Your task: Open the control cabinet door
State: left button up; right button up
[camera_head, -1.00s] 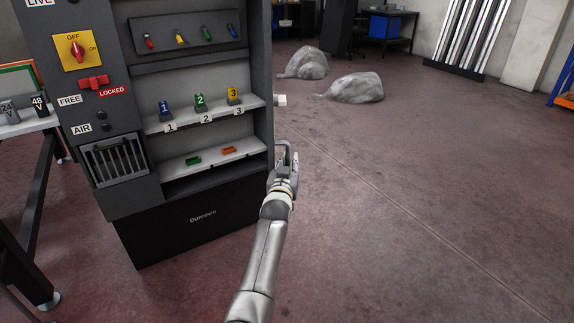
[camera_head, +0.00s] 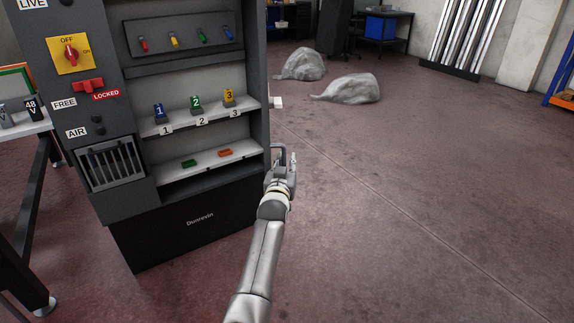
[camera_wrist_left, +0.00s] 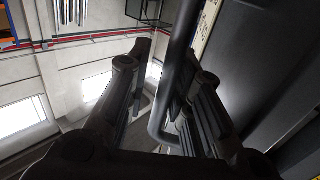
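The dark grey control cabinet (camera_head: 192,225) stands at the left of the head view. Its shelves show, and I cannot clearly make out a separate door panel. A grey bar handle (camera_head: 278,147) sits at the cabinet's right edge. It also shows in the left wrist view as a bent bar (camera_wrist_left: 174,82) beside a dark panel. My left gripper (camera_head: 283,172) is at this handle. In the left wrist view its two fingers (camera_wrist_left: 170,75) are apart, one on each side of the bar. The right finger looks close to the bar; contact is unclear. My right gripper is not in view.
A red rotary switch (camera_head: 70,54), a red slider (camera_head: 88,86) and numbered blocks (camera_head: 196,104) are on the cabinet. A table (camera_head: 40,128) stands at far left. The floor (camera_head: 430,200) to the right is clear.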

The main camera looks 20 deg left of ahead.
pick_arm(q)
notch_tip(320, 180, up, 10)
dwell(0.3)
jog(key=shift+c, duration=0.4)
